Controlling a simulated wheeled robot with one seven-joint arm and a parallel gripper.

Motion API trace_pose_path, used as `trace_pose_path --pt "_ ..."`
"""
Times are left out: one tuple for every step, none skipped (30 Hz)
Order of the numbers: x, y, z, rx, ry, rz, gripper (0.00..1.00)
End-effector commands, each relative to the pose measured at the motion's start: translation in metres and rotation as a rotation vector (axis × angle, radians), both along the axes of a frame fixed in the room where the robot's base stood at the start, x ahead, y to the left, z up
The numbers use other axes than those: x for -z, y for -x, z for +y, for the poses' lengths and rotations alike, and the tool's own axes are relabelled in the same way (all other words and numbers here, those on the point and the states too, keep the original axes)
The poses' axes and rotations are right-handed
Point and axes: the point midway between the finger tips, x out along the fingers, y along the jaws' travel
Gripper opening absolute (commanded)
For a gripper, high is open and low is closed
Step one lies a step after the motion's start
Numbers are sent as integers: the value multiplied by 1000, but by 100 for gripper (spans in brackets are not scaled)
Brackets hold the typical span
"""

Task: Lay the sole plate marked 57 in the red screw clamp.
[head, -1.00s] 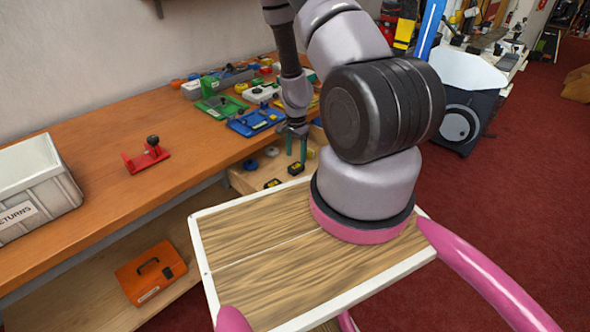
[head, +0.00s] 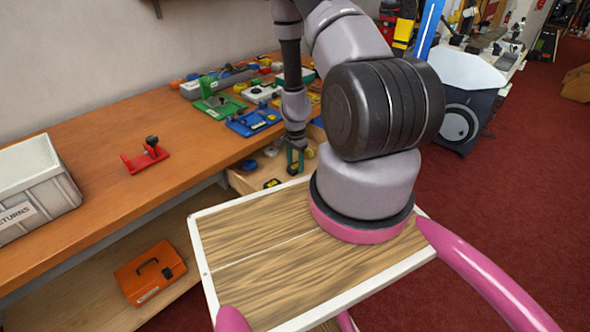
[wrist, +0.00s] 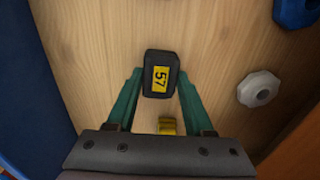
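The sole plate marked 57 (wrist: 160,75) is a small black block with a yellow label, lying on the wooden drawer floor in the wrist view. My gripper (wrist: 160,80) is open, with its green fingers on either side of the plate; I cannot tell whether they touch it. In the head view my gripper (head: 295,160) points down into the open drawer (head: 240,180). The red screw clamp (head: 147,157), with a black knob, stands on the bench to the left, with nothing visible lying in it.
A pale round knob (wrist: 258,88), a blue one (wrist: 296,10) and a yellow piece (wrist: 167,126) are near the fingers. Blue (head: 253,122) and green (head: 220,106) fixtures stand behind. A grey returns bin (head: 35,185) is far left.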

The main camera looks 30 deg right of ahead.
Motion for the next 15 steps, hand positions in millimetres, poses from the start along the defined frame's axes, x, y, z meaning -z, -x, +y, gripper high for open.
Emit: trace_pose_path --pt "0 0 0 0 0 0 24" --pt "0 0 0 0 0 0 13" --pt "0 0 0 0 0 0 12" --pt "0 0 0 0 0 0 12" --pt "0 0 0 0 0 0 12" --pt "0 0 0 0 0 0 12" --pt "0 0 0 0 0 -1 12" --pt "0 0 0 0 0 -1 12" --pt "-1 0 0 0 0 -1 12" --pt "-1 -1 0 -1 0 -1 12" --pt "-2 -1 0 -1 1 -1 12" --pt "-4 -1 0 -1 0 -2 12" --pt "-6 -1 1 -1 -1 -2 12" --pt "-8 -1 1 -1 0 -2 12" --pt "-10 -1 0 -2 2 -2 12"
